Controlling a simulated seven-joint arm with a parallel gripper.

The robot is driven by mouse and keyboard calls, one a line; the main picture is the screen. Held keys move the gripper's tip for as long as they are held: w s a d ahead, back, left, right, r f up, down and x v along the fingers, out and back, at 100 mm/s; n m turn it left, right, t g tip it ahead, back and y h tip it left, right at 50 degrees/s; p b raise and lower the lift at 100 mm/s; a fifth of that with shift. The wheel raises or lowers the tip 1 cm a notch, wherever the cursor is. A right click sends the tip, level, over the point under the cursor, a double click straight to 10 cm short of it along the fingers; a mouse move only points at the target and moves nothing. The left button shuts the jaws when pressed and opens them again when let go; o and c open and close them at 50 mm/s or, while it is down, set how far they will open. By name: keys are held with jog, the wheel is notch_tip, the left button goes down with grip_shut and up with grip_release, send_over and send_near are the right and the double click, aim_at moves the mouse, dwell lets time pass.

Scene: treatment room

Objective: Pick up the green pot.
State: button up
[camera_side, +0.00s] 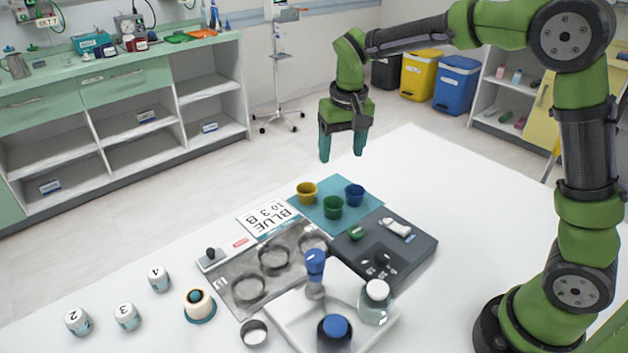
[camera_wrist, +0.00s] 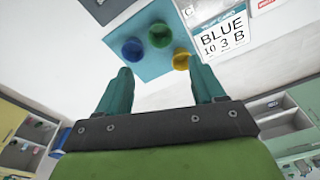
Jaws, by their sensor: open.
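The green pot (camera_side: 333,207) stands on a teal mat (camera_side: 322,222) on the white table, between a yellow pot (camera_side: 307,192) on its left and a blue pot (camera_side: 354,194) on its right. My gripper (camera_side: 341,158) is open and empty, in the air above and behind the pots in the side view. In the wrist view my gripper (camera_wrist: 163,88) shows its two teal fingers apart. There the green pot (camera_wrist: 159,35) lies beyond the fingertips, with the blue pot (camera_wrist: 133,49) to its left and the yellow pot (camera_wrist: 181,61) to its lower right.
A card reading BLUE 10 3 B (camera_side: 269,218) lies beside the mat. A grey tray (camera_side: 350,247) with small items is in front of the mat. Numbered white jars (camera_side: 126,316) stand at the front left. The table's right part is clear.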

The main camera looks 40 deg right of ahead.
send_near(334, 198)
notch_tip(334, 198, down, 3)
jog(key=s+a, duration=0.2)
jog(key=shift+w+d+f, duration=0.1)
jog(key=shift+w+f, duration=0.15)
jog(key=shift+f, duration=0.6)
jog(key=shift+w+d+f, duration=0.1)
jog(key=shift+w+f, duration=0.15)
jog(key=shift+f, duration=0.55)
jog(key=shift+w+d+f, duration=0.1)
jog(key=shift+w+f, duration=0.15)
jog(key=shift+f, duration=0.6)
jog(key=shift+c, duration=0.3)
jog(key=c, duration=0.7)
